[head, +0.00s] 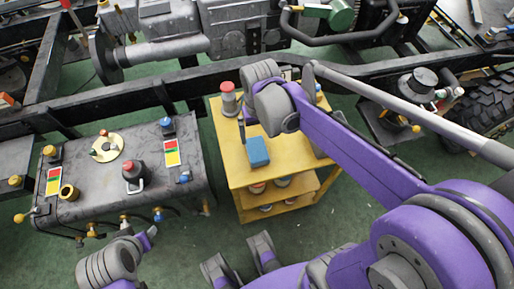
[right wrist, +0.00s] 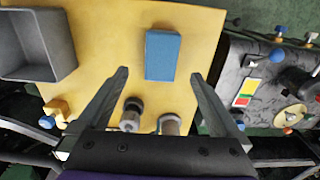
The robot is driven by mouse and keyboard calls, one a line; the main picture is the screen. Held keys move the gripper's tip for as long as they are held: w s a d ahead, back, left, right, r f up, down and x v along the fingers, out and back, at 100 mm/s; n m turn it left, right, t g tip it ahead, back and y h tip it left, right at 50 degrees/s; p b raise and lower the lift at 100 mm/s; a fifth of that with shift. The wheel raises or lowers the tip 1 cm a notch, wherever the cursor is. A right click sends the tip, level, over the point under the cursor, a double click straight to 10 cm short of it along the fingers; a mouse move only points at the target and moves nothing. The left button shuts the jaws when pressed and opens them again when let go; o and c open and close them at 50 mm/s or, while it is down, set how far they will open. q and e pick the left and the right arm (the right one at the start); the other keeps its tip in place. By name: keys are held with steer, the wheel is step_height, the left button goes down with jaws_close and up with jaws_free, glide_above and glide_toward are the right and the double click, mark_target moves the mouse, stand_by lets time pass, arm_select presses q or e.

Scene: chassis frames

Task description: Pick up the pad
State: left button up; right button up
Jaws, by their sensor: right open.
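The pad is a blue rectangular block (head: 257,151) lying flat on the yellow top of a small cart (head: 232,172). In the right wrist view the pad (right wrist: 162,55) lies beyond the fingertips, roughly between their lines. My right gripper (right wrist: 158,76) is open and empty above the cart top, apart from the pad. In the head view my right wrist hides most of this gripper; one dark finger shows just left of the pad. Grey and purple parts of my left arm show at the lower left of the head view; its jaw state is unclear.
Two small canisters (right wrist: 170,124) stand close to my right gripper; a red-topped one (head: 229,98) shows in the head view. A grey open bin (right wrist: 38,45) stands on the cart. A dark tank (head: 95,195) is left, and a chassis rail (head: 65,115) runs behind.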

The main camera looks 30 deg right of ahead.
mark_target(258, 152)
steer(key=shift+w+d+f, duration=0.1)
steer(key=shift+f, duration=0.4)
step_height(258, 152, down, 4)
steer(key=shift+r+b, duration=0.1)
steer(key=shift+b, duration=0.35)
steer(key=shift+s+a+f+b, duration=0.15)
steer(key=shift+f+b, duration=0.2)
steer(key=shift+f, duration=1.15)
steer(key=shift+s+a+f+b, duration=0.15)
steer(key=shift+f+b, duration=0.15)
steer(key=shift+f, duration=1.2)
steer(key=shift+w, duration=0.1)
steer(key=shift+c, duration=0.3)
steer(key=c, duration=1.3)
steer(key=shift+o, duration=0.2)
step_height(258, 152, up, 10)
steer(key=shift+r+p, duration=0.1)
steer(key=shift+p, duration=1)
